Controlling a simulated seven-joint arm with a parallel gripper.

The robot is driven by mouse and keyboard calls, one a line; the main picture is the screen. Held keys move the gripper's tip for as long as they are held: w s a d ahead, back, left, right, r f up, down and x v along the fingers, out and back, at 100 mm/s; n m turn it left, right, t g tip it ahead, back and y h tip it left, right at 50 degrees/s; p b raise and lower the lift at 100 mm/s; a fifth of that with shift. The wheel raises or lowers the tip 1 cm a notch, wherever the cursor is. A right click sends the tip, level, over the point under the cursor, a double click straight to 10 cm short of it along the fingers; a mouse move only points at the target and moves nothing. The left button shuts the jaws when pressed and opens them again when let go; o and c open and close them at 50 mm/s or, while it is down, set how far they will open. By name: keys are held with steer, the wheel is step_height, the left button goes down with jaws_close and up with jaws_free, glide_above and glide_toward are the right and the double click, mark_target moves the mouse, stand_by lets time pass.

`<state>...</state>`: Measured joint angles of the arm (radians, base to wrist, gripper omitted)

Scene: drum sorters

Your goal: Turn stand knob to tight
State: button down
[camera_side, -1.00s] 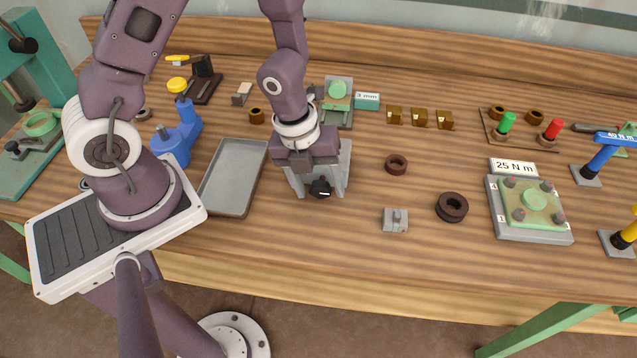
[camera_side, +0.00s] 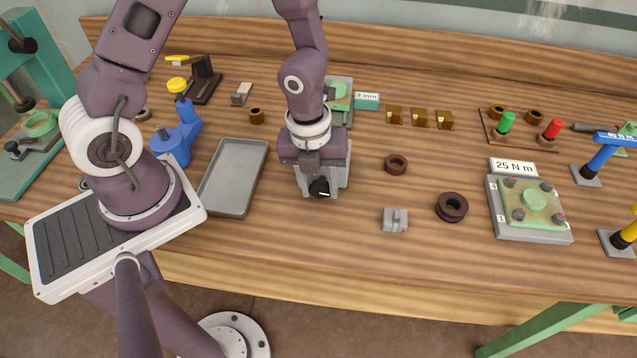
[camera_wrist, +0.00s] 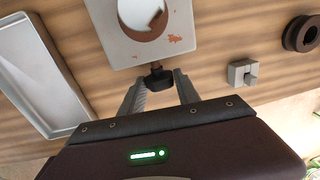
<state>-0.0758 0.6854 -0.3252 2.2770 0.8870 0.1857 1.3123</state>
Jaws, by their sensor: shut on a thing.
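The stand (camera_side: 337,174) is a grey block on the bench, partly hidden behind my gripper in the side view. In the wrist view the stand (camera_wrist: 118,49) shows a large round opening and reddish rust marks. Its black knob (camera_side: 319,187) sticks out of the front face. The knob (camera_wrist: 158,77) also shows in the wrist view, between the fingertips. My gripper (camera_wrist: 161,78) is shut on the knob, one finger on each side. In the side view my gripper (camera_side: 319,180) covers much of the stand's front. The knob's tightness cannot be read.
A grey tray (camera_side: 258,172) lies left of the stand. A small grey block (camera_side: 395,220) and dark rings (camera_side: 452,207) lie to the right. A plate with bolts (camera_side: 572,236) and a 25 N m sign (camera_side: 514,167) stands farther right. The bench front is clear.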

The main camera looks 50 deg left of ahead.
steer(key=shift+w+d+g+y, duration=0.15)
steer(key=shift+d+g+y, duration=0.1)
steer(key=shift+g+y, duration=0.75)
steer(key=shift+w+d+f+g+y, duration=0.1)
steer(key=shift+g+y, duration=1.1)
steer(key=c, duration=0.9)
jaws_free()
